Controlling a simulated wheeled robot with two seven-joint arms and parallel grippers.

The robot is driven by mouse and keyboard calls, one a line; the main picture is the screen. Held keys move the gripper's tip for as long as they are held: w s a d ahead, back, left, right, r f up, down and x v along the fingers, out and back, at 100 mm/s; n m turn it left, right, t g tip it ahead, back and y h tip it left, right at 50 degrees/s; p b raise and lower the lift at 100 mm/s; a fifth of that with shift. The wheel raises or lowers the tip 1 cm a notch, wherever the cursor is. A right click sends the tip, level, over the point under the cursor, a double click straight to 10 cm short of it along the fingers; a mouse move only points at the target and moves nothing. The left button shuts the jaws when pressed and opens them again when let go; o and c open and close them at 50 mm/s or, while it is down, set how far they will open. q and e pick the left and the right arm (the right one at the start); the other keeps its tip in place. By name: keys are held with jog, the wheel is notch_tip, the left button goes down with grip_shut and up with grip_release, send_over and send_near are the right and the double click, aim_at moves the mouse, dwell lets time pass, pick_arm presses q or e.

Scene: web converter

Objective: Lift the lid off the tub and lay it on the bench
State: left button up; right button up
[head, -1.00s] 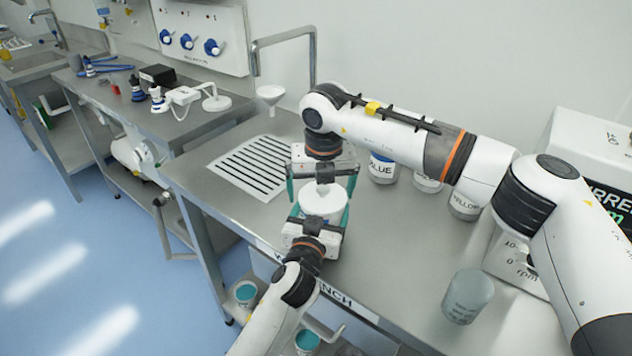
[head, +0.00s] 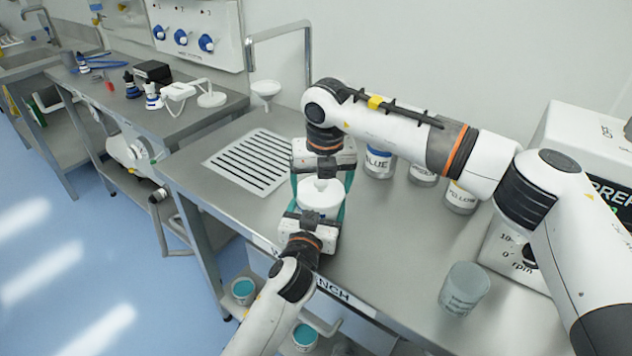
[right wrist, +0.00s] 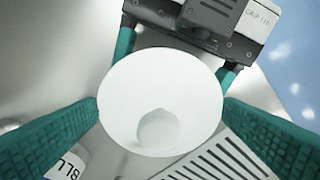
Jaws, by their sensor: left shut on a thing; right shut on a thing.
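The white tub (head: 318,208) with its round knobbed lid (head: 321,188) is near the front edge of the bench (head: 400,270). My right gripper (head: 322,181) reaches it from the back, shut, with green fingers on both sides of the lid. In the right wrist view the lid (right wrist: 125,85) fills the space between those fingers and its knob faces the camera. My left gripper (head: 316,212) comes from the front, shut around the tub; in the right wrist view its fingers go below the lid. The tub body is mostly hidden, and I cannot tell whether a gap separates lid and tub.
A slotted drain plate (head: 252,160) lies left of the tub. Labelled jars, one reading BLUE (head: 379,163), stand behind right. A translucent beaker (head: 464,288) and a white machine (head: 575,150) are at the right. Bare bench lies between tub and beaker.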

aim_at(322, 185)
pick_arm(q)
jog(key=shift+r, duration=0.15)
pick_arm(e)
jog(key=shift+r, duration=0.1)
jog(key=shift+r, duration=1.05)
jog(key=shift+r, duration=2)
pick_arm(q)
jog(key=o, duration=1.3)
jog(key=shift+s, duration=0.1)
